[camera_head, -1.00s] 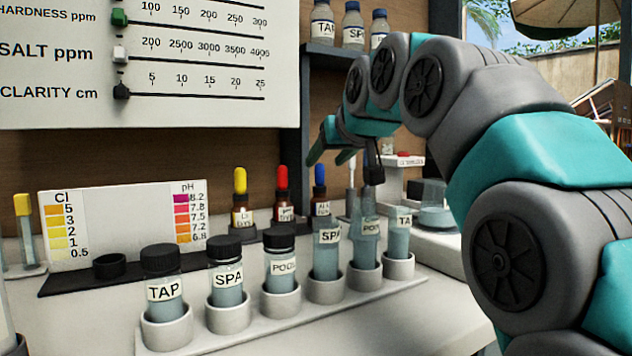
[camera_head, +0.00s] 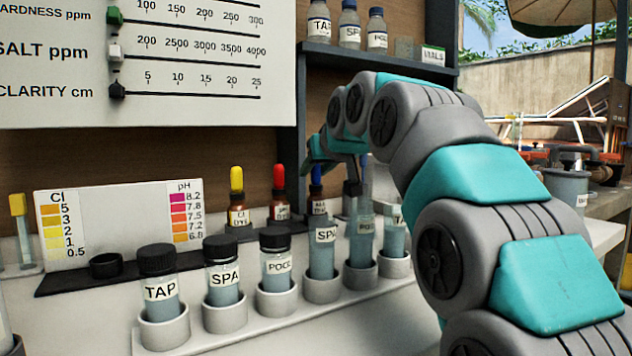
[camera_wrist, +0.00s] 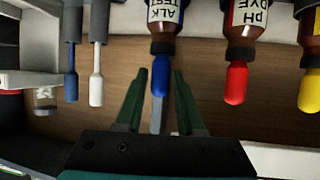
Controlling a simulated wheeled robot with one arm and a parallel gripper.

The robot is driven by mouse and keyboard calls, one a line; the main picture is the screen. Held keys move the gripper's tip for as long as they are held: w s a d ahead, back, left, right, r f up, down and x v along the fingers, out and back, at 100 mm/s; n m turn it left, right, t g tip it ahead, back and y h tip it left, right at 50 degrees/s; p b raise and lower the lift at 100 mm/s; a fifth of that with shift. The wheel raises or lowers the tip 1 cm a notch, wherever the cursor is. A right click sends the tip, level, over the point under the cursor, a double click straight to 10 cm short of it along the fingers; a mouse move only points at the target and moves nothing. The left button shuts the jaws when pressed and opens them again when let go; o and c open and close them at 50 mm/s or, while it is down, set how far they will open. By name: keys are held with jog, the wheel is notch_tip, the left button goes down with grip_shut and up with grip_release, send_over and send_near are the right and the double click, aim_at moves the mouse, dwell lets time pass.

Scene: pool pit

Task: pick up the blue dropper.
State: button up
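The blue dropper (camera_wrist: 159,78) is the rubber bulb on top of a brown bottle (camera_wrist: 163,45) whose label appears to read ALK TEST. In the wrist view the bottle appears upside down, and the bulb lies between the two fingertips of my gripper (camera_wrist: 160,76). The fingers are open, with a narrow gap on each side of the bulb. In the head view the blue dropper (camera_head: 317,186) stands upright on its bottle at the back of the bench, right of the red one. My gripper (camera_head: 318,160) is at its top and partly hides it.
A red dropper (camera_head: 279,176) and a yellow dropper (camera_head: 237,180) stand on bottles to the left. A front rack (camera_head: 165,330) holds several labelled vials, some tall behind the gripper's near side.

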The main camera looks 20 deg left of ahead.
jog(key=c, duration=0.3)
jog(key=shift+c, duration=0.2)
notch_tip(320, 180, up, 10)
jog(key=p, duration=0.7)
jog(key=shift+p, duration=0.4)
